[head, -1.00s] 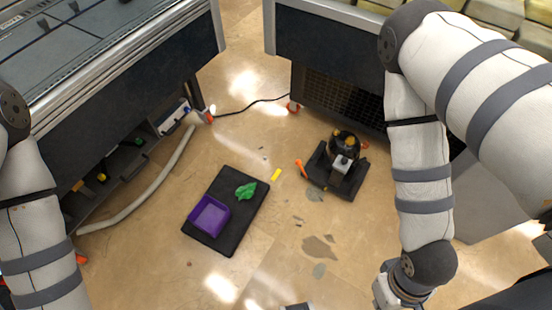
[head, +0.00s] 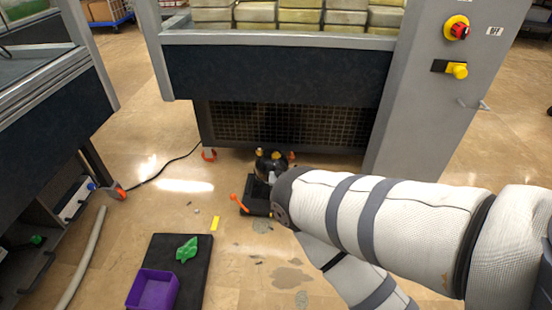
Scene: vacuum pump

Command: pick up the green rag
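The green rag (head: 187,249) lies crumpled on the upper part of a black mat (head: 195,272) on the floor, in the lower left of the head view. A purple open bin (head: 153,290) sits on the same mat, just below and left of the rag. My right arm reaches in from the right, and its lower links run off the bottom edge of the picture. My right gripper is out of the picture. My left arm and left gripper are also out of the picture. Nothing touches the rag except the mat under it.
A black vacuum pump (head: 269,166) stands on the floor, partly hidden by my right arm. A yellow piece (head: 215,223) lies between mat and pump. A grey hose (head: 82,258) and a black cable (head: 165,166) cross the floor. A machine with a red emergency button (head: 456,28) stands behind.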

